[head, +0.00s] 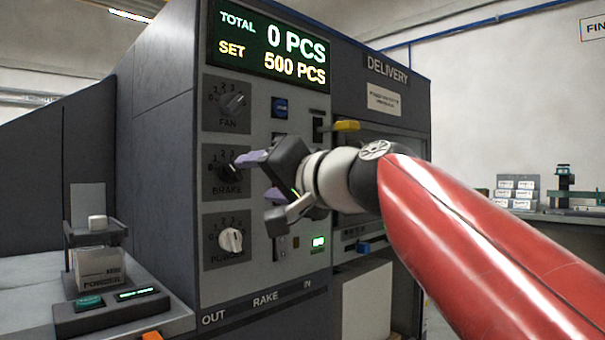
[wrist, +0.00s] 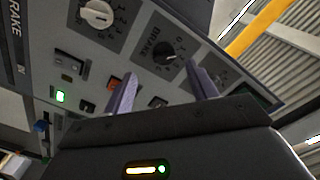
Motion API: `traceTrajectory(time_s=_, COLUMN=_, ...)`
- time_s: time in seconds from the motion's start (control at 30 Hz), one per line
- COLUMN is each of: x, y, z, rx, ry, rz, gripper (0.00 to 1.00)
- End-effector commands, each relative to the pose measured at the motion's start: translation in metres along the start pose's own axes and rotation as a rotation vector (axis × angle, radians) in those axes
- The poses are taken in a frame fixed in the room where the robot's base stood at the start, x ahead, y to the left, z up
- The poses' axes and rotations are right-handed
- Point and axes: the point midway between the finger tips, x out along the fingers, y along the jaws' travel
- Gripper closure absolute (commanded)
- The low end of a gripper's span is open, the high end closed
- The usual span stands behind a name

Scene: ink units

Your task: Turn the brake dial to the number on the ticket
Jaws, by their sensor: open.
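The brake dial (head: 222,172) is a dark knob on a dark square plate with numbers around it, the middle of three dials on the press panel. In the wrist view the brake dial (wrist: 165,62) lies just beyond and between my fingertips. My gripper (head: 262,177) is open and empty, its purple fingers pointing at the panel. It also shows in the wrist view (wrist: 163,82), with a finger to each side below the dial. The fingers appear apart from the knob. The number its pointer marks is too small to read. I cannot make out a ticket.
The fan dial (head: 233,104) is above and the white powder dial (head: 230,240) below. A display (head: 268,45) reads 0 and 500 PCS. A yellow handle (head: 347,126) sits right of the panel. A stand with a powder box (head: 99,268) is at left.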

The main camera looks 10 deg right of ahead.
Motion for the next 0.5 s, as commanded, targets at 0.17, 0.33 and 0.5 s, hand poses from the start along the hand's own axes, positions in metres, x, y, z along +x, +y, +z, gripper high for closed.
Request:
traceTrajectory(time_s=0.17, x=0.014, y=-0.008, z=-0.006, rx=0.007, ry=0.010, rz=-0.019, gripper=0.42)
traceTrajectory(time_s=0.33, x=0.043, y=-0.008, z=-0.007, rx=0.007, ry=0.008, rz=-0.017, gripper=0.42)
traceTrajectory(time_s=0.5, x=0.066, y=-0.008, z=-0.007, rx=0.007, ry=0.009, rz=-0.017, gripper=0.42)
